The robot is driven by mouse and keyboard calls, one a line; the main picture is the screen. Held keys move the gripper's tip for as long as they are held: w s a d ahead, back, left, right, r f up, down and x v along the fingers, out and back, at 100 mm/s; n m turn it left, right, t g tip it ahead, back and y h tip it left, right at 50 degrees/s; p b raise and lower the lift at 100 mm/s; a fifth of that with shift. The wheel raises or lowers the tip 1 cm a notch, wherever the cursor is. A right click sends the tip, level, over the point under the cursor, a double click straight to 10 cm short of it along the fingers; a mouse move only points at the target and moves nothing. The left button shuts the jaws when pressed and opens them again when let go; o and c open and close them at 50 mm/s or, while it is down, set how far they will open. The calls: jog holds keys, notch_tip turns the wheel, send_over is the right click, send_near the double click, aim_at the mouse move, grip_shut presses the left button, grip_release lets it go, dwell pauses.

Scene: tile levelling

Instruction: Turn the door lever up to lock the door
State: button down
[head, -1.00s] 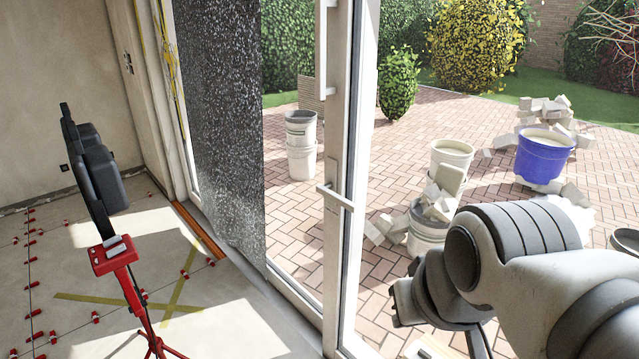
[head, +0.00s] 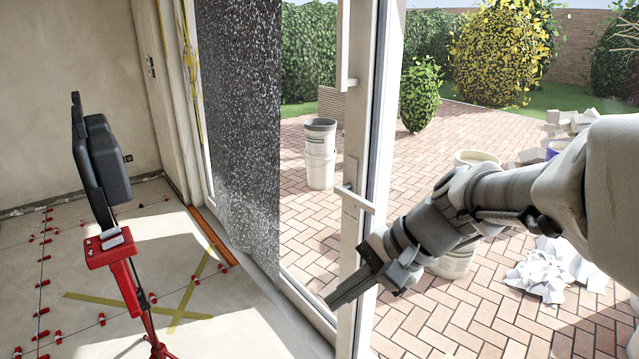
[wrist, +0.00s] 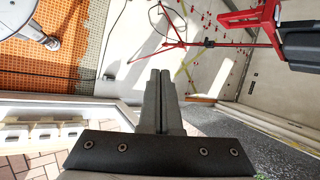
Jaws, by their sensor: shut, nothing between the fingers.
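The white door lever (head: 354,198) sits on the frame of the glass door (head: 353,140), near the middle of the head view. It points right and slopes slightly downward. My gripper (head: 330,302) is below the lever and a little to its left, crossing in front of the door frame. Its fingers are together and empty, apart from the lever. In the wrist view the two shut fingers (wrist: 159,80) point away from the camera, with nothing between them. The lever cannot be made out in the wrist view.
A black device on a red tripod (head: 122,270) stands at the left. The tile floor there has red clips and yellow tape (head: 188,300). A dark speckled panel (head: 238,130) hangs left of the door. Outside are buckets (head: 320,155), rubble and brick paving.

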jog(key=w+f+m+t+y+b, duration=0.1)
jog(key=w+f+m+y+b, duration=0.15)
jog(key=w, duration=0.25)
jog(key=w+d+f+m+t+y+b, duration=0.1)
jog(key=w+f+m+y+b, duration=0.15)
jog(key=w, duration=0.25)
jog(key=w+f+m+t+y+b, duration=0.1)
jog(key=w+f+m+y, duration=0.1)
jog(key=w+m, duration=0.25)
jog(key=w+d+f+m+t+h+b, duration=0.1)
jog(key=w+d+f+m+t+b, duration=0.1)
jog(key=w+d+f+m+t, duration=0.3)
jog(key=w+d+f+m+t+h+b, duration=0.1)
jog(key=w+d+f+m+t+b, duration=0.2)
jog(key=w+d, duration=0.6)
notch_tip(320, 180, down, 2)
jog(key=d+m+t, duration=0.2)
jog(key=m+t, duration=0.1)
jog(key=shift+m+t, duration=0.35)
jog(key=shift+t, duration=0.05)
jog(key=shift+w+a, duration=0.1)
jog(key=b, duration=0.3)
send_near(360, 198)
jog(key=shift+w+a+f, duration=0.85)
jog(key=shift+w+a, duration=1)
jog(key=shift+w, duration=0.2)
